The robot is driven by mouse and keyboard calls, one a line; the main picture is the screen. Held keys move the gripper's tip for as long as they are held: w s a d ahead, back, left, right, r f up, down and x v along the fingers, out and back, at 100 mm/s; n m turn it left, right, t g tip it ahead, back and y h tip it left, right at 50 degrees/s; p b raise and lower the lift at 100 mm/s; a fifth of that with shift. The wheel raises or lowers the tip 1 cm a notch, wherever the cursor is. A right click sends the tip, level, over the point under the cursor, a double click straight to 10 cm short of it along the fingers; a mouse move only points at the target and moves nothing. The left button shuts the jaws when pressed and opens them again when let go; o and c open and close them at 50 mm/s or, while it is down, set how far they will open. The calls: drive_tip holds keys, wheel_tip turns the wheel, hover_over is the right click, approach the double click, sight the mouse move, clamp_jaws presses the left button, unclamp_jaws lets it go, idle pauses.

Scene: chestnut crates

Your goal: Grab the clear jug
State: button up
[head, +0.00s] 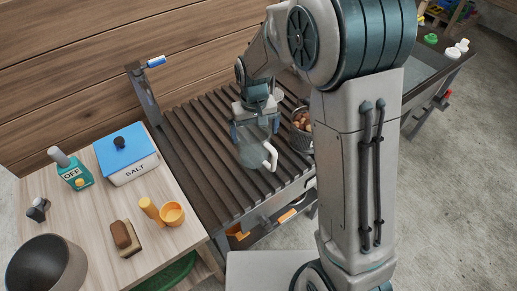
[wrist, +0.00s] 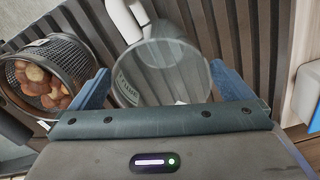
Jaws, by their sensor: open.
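The clear jug (head: 252,152) stands on the dark slatted rack (head: 192,150), with its white handle (head: 270,156) toward the front right. In the wrist view the jug (wrist: 160,75) lies between the two blue fingers, with its handle (wrist: 125,18) at the top. My gripper (head: 255,128) is above and around the jug's upper part in the head view. The fingers (wrist: 163,90) are apart, one on each side of the jug. I cannot tell whether either finger touches it.
A mesh basket of chestnuts (wrist: 55,75) stands close beside the jug, behind my arm in the head view. A wooden side table (head: 85,218) at left holds a salt box (head: 127,160), a teal bottle (head: 75,175), an orange cup (head: 172,214), a brush (head: 125,238) and a dark bowl (head: 45,268).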

sight(259, 149)
wheel_tip(259, 149, down, 5)
drive_tip(key=shift+s+p, duration=0.15)
drive_tip(key=shift+p, duration=0.4)
drive_tip(key=shift+c, duration=0.3)
drive_tip(key=c, duration=0.6)
drive_tip(key=shift+c, duration=0.2)
drive_tip(key=shift+r, duration=0.15)
